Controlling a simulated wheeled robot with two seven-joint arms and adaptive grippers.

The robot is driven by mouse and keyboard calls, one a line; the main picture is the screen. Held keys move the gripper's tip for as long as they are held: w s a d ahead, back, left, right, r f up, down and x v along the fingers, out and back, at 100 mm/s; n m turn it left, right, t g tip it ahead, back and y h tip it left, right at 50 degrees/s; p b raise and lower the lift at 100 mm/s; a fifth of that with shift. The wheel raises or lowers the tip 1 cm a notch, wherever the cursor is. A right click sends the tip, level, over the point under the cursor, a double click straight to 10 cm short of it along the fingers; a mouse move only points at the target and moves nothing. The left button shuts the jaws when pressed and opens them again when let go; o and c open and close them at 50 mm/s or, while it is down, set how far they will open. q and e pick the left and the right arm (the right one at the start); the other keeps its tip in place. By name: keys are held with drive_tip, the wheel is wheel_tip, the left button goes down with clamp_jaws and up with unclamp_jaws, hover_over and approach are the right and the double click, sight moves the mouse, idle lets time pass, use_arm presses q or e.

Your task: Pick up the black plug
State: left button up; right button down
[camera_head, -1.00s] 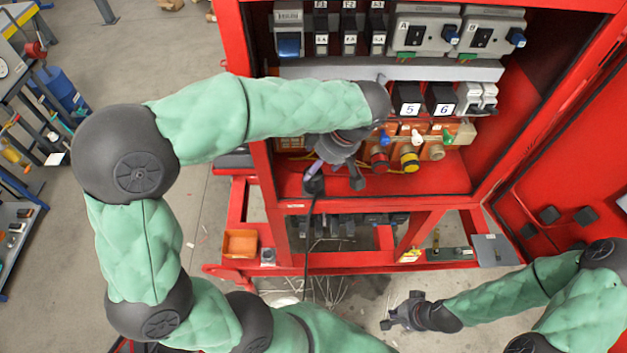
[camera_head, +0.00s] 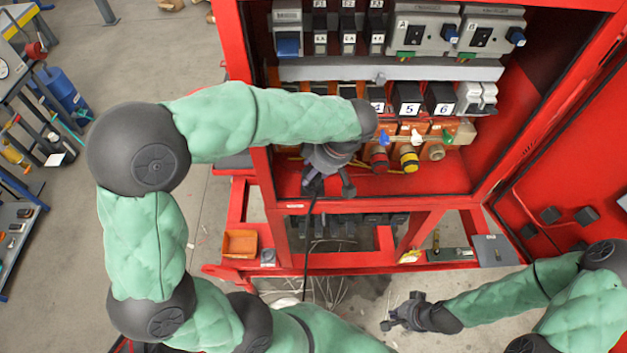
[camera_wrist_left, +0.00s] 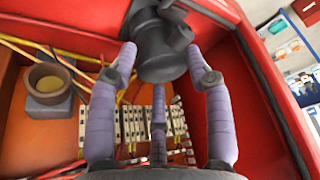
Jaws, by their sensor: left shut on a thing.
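The black plug (camera_wrist_left: 160,45) fills the top middle of the left wrist view, between the lilac finger pads of my left gripper (camera_wrist_left: 160,75). The gripper is shut on it. In the head view my left gripper (camera_head: 328,178) is in the lower left of the red cabinet, pointing down, and a black cable hangs from there. The plug itself is hard to separate from the dark fingers there. My right gripper (camera_head: 400,318) is open and empty, low in front of the cabinet and away from the plug.
Coloured sockets (camera_head: 409,158) sit to the right of my left gripper. The left wrist view shows a round socket (camera_wrist_left: 50,84), yellow wires and a terminal strip. The red cabinet (camera_head: 255,100) walls are close. An orange bin (camera_head: 240,244) stands below left.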

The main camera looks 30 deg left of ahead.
use_arm(q)
drive_tip(key=shift+a+r, duration=0.1)
drive_tip(key=shift+r, duration=0.55)
drive_tip(key=s+d+r+p, duration=0.1)
drive_tip(key=s+d+r, duration=0.8)
drive_tip(key=s+r, duration=0.1)
drive_tip(key=shift+s+r, duration=0.35)
drive_tip(key=shift+r, duration=0.55)
drive_tip(key=shift+d, duration=0.1)
